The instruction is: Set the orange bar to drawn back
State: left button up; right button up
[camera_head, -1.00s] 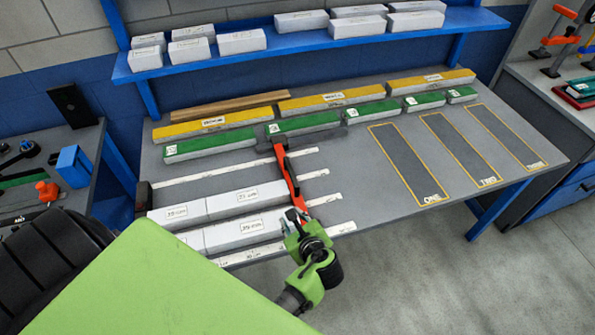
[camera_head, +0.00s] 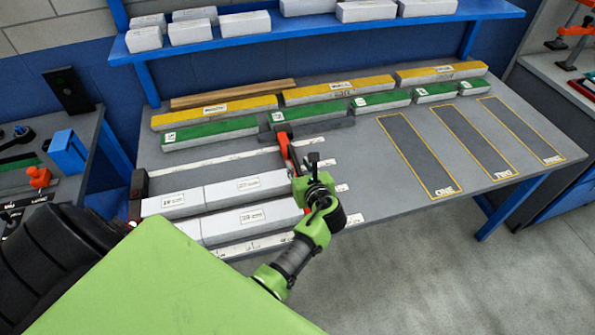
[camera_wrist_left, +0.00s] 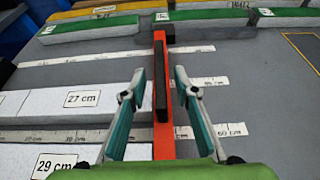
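The orange bar (camera_head: 287,152) runs from front to back across the ruled work table. In the left wrist view the orange bar (camera_wrist_left: 160,150) shows upright in the picture, with a long black grip (camera_wrist_left: 161,85) on it. Its far end meets a dark block (camera_wrist_left: 163,32) by the green blocks. My left gripper (camera_head: 308,165) is over the bar and hides its near part in the head view. In the left wrist view my left gripper (camera_wrist_left: 160,85) has its fingers apart, one on each side of the black grip, with gaps visible. My right gripper is not in view.
White blocks marked 27 cm (camera_wrist_left: 82,98) and 29 cm (camera_wrist_left: 55,162) lie left of the bar between white rulers (camera_wrist_left: 110,57). Green (camera_head: 210,131) and yellow (camera_head: 215,113) blocks line the back. Outlined empty slots (camera_head: 418,155) lie to the right. A blue shelf (camera_head: 260,33) stands behind.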

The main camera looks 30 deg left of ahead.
pick_arm(q)
jog(key=shift+b+x, duration=0.4)
jog(key=shift+x, duration=0.6)
grip_shut()
